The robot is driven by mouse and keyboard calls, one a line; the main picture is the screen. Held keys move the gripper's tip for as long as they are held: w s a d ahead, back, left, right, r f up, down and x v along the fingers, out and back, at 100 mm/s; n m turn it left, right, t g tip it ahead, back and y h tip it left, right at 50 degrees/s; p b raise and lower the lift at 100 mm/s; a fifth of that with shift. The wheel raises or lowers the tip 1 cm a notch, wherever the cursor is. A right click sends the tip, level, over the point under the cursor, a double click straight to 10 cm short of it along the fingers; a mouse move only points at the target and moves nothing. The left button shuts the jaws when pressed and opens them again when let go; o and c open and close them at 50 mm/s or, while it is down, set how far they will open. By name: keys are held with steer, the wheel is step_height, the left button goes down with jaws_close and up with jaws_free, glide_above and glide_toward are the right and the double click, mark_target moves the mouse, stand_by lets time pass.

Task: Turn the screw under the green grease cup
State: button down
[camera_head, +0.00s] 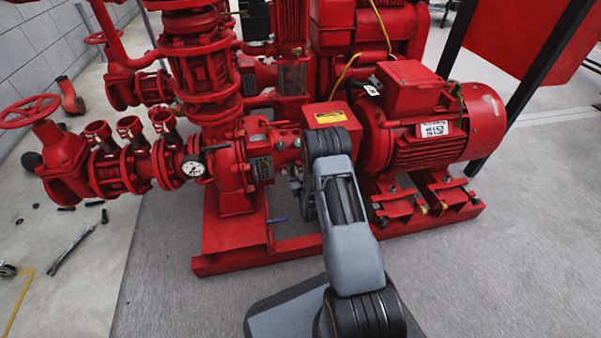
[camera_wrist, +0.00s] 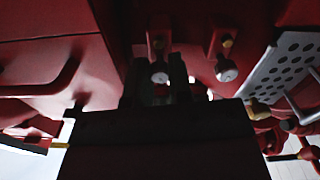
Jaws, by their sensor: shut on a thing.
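In the wrist view my gripper (camera_wrist: 155,80) points up into a dark space under red pump parts. Its two dark fingers stand on either side of a small dim piece, which appears to be the screw (camera_wrist: 153,94), and are shut on it. Shadow hides most of the screw and its exact shape. I cannot make out the green grease cup in either view. In the head view my arm reaches to the red pump's bearing housing (camera_head: 289,147), and the arm's links hide my gripper and the screw.
The red motor (camera_head: 430,125) stands right of my arm, on the red base frame (camera_head: 230,262). The pressure gauge (camera_head: 193,167) and pump pipes stand left. A perforated grey plate (camera_wrist: 283,68) is at right.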

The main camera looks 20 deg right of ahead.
steer(key=shift+f+n, duration=0.1)
steer(key=shift+n, duration=7.2)
steer(key=c, duration=1)
jaws_free()
steer(key=shift+c, duration=0.2)
steer(key=shift+s, duration=0.1)
steer(key=p+v, duration=0.4)
steer(key=v, duration=0.9)
steer(key=shift+s, duration=0.35)
